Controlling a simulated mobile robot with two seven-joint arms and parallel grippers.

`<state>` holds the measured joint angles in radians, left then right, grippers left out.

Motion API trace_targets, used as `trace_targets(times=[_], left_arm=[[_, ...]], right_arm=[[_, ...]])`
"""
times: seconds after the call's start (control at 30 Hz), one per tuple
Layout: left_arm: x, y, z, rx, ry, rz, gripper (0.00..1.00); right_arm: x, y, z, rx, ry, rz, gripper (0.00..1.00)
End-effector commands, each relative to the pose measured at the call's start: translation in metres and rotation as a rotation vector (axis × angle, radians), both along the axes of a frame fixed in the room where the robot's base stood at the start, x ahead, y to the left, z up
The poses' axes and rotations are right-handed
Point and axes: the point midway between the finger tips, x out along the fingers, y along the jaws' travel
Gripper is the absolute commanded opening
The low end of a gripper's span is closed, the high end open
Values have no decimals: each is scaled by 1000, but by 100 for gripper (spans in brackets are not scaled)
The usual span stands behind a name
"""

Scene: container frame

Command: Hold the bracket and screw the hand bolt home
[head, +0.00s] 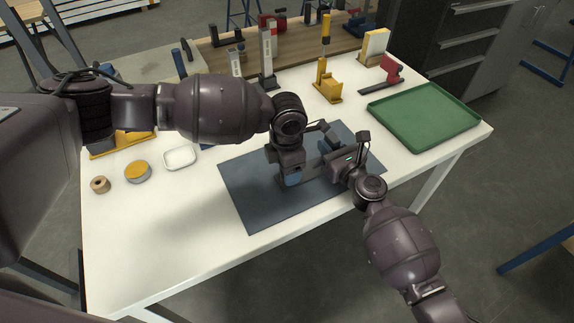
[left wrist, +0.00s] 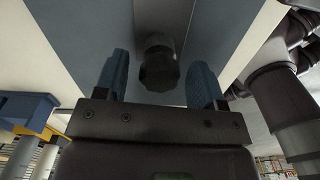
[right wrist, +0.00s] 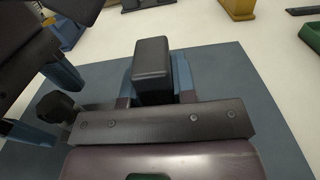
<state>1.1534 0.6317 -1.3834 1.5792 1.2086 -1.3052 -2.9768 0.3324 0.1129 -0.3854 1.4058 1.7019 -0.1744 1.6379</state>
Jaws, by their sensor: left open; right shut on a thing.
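The bracket (right wrist: 152,68) shows in the right wrist view as a dark upright block. My right gripper (right wrist: 155,92) is shut on it, one blue finger on each side. In the head view my right gripper (head: 330,152) is over the mat, and the bracket is mostly hidden by the grippers. The hand bolt (left wrist: 158,70) has a dark ridged knob, seen in the left wrist view between the open blue fingers of my left gripper (left wrist: 160,84), with gaps on both sides. The knob (right wrist: 55,104) also shows in the right wrist view. My left gripper (head: 290,180) points down in the head view.
A blue-grey mat (head: 250,208) lies under both grippers on the white table (head: 150,235). A green tray (head: 425,115) is at the right. A white dish (head: 180,158), a yellow-topped round tin (head: 138,172) and a tan spool (head: 100,185) stand at the left. The front left is clear.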

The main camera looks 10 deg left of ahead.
Motion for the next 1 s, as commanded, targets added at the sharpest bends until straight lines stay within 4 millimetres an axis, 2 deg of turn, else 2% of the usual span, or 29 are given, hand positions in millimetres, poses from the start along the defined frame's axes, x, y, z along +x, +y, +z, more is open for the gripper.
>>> trace_targets(times=[0.43, 0.7, 0.73, 0.83, 1.0], left_arm=[[0, 0, 42, 0, -1, 0, 63], [0, 0, 44, 0, 0, 0, 63], [0, 0, 44, 0, 0, 0, 59], [0, 0, 44, 0, 0, 14, 58], [-1, -2, 45, -1, 0, 126, 58]], right_arm=[[0, 0, 0, 0, 1, 0, 0], [0, 0, 0, 0, 1, 0, 0], [0, 0, 0, 0, 1, 0, 0], [0, 0, 0, 0, 1, 0, 0], [0, 0, 0, 0, 1, 0, 0]])
